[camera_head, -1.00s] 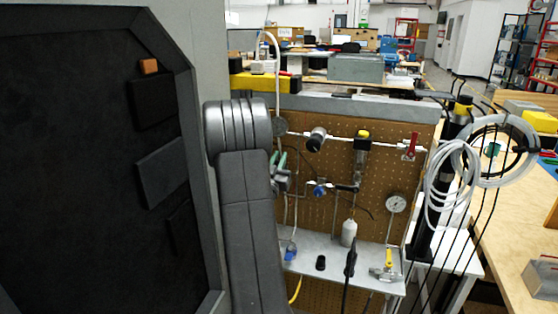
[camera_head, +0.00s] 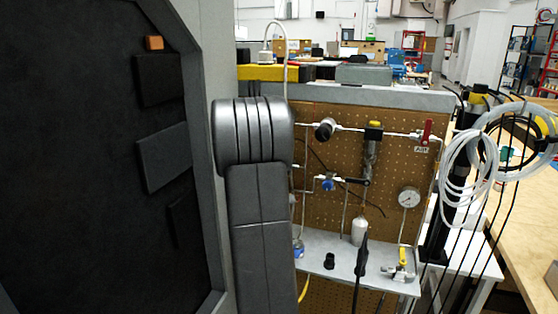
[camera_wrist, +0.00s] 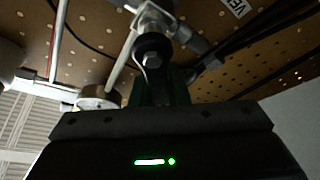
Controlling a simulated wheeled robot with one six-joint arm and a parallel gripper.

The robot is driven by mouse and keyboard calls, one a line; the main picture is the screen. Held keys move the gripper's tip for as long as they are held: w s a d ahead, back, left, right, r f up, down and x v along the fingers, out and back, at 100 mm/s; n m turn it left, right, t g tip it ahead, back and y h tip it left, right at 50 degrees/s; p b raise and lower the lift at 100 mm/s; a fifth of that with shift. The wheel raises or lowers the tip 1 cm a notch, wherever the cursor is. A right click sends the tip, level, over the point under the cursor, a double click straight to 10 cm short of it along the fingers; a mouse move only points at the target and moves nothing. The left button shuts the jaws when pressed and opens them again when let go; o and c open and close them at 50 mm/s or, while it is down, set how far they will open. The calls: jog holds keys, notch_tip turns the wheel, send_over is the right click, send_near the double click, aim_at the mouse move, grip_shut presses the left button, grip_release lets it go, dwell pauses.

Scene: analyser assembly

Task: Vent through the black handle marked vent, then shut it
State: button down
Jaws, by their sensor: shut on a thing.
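In the wrist view, my gripper (camera_wrist: 163,88) has its green fingers closed around a black handle (camera_wrist: 153,50) on a metal valve fitting (camera_wrist: 150,22). The handle's lower part is hidden between the fingers, so its exact angle is hard to tell. A white label (camera_wrist: 237,7) starting with "VE" is cut off at the top, right of the fitting.
The brown pegboard (camera_head: 400,160) carries a red-handled valve (camera_head: 427,131), a gauge (camera_head: 408,198) and a blue regulator (camera_head: 327,184). A grey shelf (camera_head: 345,268) runs below. A dark cabinet (camera_head: 80,150) stands close on the left. White coiled tubing (camera_head: 470,165) hangs at right.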

jog(key=shift+w+a+f+n+g+y+b, duration=0.1)
jog(key=shift+a+f+n+g+y+b, duration=0.2)
jog(key=shift+n, duration=0.5)
jog(key=shift+w+a+f+n+g+y+b, duration=0.1)
jog(key=shift+f+n+y, duration=0.2)
jog(key=shift+n, duration=0.5)
jog(key=shift+a+f+n+g+y+b, duration=0.2)
jog(key=shift+n+y, duration=0.2)
jog(key=shift+n, duration=0.4)
jog(key=c, duration=1.4)
grip_release()
jog(key=shift+s, duration=0.1)
jog(key=s+f+b, duration=0.2)
jog(key=s, duration=1.1)
jog(key=shift+s+d+f, duration=0.2)
jog(key=shift+f, duration=0.1)
